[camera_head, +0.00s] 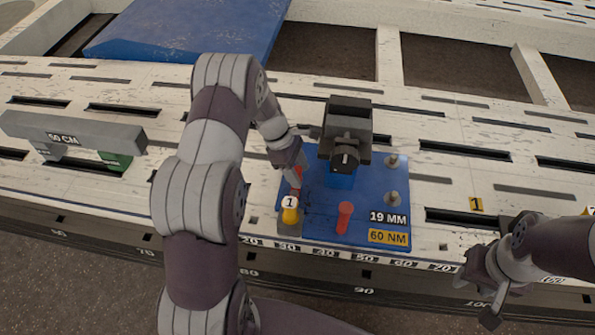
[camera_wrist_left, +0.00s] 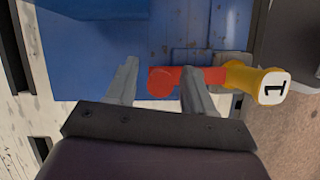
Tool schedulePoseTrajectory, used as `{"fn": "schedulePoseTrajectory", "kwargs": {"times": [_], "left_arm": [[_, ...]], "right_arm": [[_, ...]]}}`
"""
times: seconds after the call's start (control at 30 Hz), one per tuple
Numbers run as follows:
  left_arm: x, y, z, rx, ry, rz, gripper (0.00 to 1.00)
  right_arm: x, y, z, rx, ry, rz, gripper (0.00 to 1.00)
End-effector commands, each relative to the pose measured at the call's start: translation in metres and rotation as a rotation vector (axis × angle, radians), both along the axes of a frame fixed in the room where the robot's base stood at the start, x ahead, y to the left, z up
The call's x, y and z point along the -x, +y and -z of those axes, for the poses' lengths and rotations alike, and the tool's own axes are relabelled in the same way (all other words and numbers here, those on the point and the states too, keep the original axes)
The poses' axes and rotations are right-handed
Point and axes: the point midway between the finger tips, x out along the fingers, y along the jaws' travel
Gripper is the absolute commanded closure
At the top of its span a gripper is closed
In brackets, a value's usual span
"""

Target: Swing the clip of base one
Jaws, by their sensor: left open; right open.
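The clip of base one is a red bar (camera_wrist_left: 165,82) with a yellow end (camera_wrist_left: 265,84) marked 1. In the head view its yellow end (camera_head: 290,214) is at the front left of a blue plate (camera_head: 318,222), and its red part is partly hidden by my left gripper (camera_head: 297,165). In the left wrist view the open fingers of my left gripper (camera_wrist_left: 160,85) lie on both sides of the red round part; the right finger overlaps the bar. I cannot tell whether they touch. My right gripper (camera_head: 478,288) is open and empty at the front right.
A black block with a knob (camera_head: 347,130) stands at the back of the plate. A red post (camera_head: 344,217) and two grey pegs (camera_head: 393,199) stand on it. A grey 50 CM bar (camera_head: 62,136) is at left.

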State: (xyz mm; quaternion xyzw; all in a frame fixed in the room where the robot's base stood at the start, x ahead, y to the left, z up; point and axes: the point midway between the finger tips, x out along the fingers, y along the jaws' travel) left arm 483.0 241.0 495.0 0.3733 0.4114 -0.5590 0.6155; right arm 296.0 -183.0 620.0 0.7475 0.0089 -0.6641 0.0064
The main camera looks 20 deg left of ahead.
Motion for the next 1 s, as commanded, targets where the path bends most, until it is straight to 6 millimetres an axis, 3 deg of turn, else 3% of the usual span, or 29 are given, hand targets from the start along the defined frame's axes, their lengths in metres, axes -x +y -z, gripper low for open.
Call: {"fn": "schedulePoseTrajectory", "kwargs": {"times": [0.07, 0.1, 0.23, 0.27, 0.67, 1.0], "left_arm": [[0.000, 0.000, -0.001, 0.000, 0.000, 0.000, 0.47], [0.000, 0.000, -0.001, 0.000, 0.000, 0.000, 0.54], [0.000, 0.000, -0.001, 0.000, 0.000, 0.000, 0.96], [0.000, 0.000, -0.001, 0.000, 0.000, 0.000, 1.00], [0.002, 0.003, -0.004, 0.000, 0.001, -0.065, 1.00], [0.008, 0.015, -0.006, 0.000, 0.002, -0.329, 1.00]], "right_arm": [[0.000, 0.000, 0.000, 0.000, 0.000, 0.000, 0.57], [0.000, 0.000, 0.000, 0.000, 0.000, 0.000, 0.57], [0.000, 0.000, 0.000, 0.000, 0.000, 0.000, 0.57], [0.000, 0.000, 0.000, 0.000, 0.000, 0.000, 0.57], [0.000, 0.000, -0.013, 0.000, 0.000, 0.000, 0.57], [0.000, 0.000, -0.046, 0.000, 0.000, 0.000, 0.57]]}}
